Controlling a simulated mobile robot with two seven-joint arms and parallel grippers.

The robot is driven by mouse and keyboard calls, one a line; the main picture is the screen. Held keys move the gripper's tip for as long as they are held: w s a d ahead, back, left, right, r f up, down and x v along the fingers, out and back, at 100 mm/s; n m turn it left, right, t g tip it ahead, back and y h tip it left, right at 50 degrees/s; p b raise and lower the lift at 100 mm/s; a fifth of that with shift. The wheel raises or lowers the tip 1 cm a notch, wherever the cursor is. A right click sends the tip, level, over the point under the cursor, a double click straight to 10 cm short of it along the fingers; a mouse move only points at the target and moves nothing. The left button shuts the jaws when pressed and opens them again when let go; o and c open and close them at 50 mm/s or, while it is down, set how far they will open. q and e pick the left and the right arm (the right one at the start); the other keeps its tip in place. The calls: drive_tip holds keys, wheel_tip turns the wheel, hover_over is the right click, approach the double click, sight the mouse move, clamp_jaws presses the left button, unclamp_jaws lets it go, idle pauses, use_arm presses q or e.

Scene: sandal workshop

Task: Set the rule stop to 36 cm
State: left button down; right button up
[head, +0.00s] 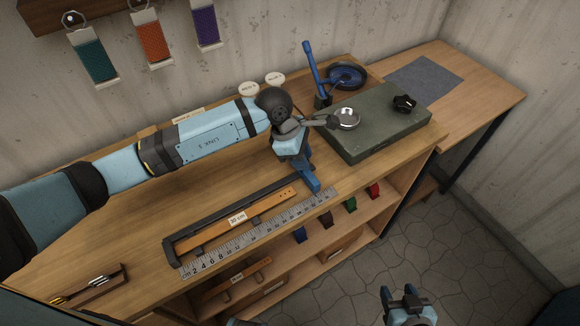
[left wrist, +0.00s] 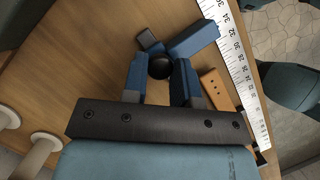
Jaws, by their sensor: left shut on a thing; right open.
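The steel rule (head: 262,232) lies along the bench's front edge, with small numbers rising to the right. The blue rule stop (head: 313,182) sits near its high-number end, its arm reaching toward the rule. In the left wrist view, the stop (left wrist: 195,41) is beside numbers in the low thirties; its exact reading is unclear. My left gripper (head: 300,160) is shut on the stop's black knob (left wrist: 160,66), between its blue fingers. My right gripper (head: 406,294) is open and empty, low in the head view over the floor.
A tan strip labelled 30 cm (head: 268,203) lies between the rule and a dark rail (head: 225,216); a gap separates it from the stop. Coloured items sit on the shelf below.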

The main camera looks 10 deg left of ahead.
use_arm(q)
drive_tip(key=shift+w+d+f+b, duration=0.1)
drive_tip(key=shift+w+d+b, duration=0.4)
drive_tip(key=shift+w+d, duration=0.4)
drive_tip(key=shift+r, duration=0.2)
use_arm(e)
wheel_tip(320, 180, down, 2)
drive_tip(key=shift+f, duration=0.1)
use_arm(q)
drive_tip(key=c, duration=1)
unclamp_jaws()
drive_tip(key=shift+c, duration=0.2)
drive_tip(key=shift+o, duration=0.8)
drive_tip(key=shift+w+d+f, duration=0.1)
drive_tip(key=shift+d, duration=0.05)
use_arm(e)
drive_tip(key=shift+w, duration=0.1)
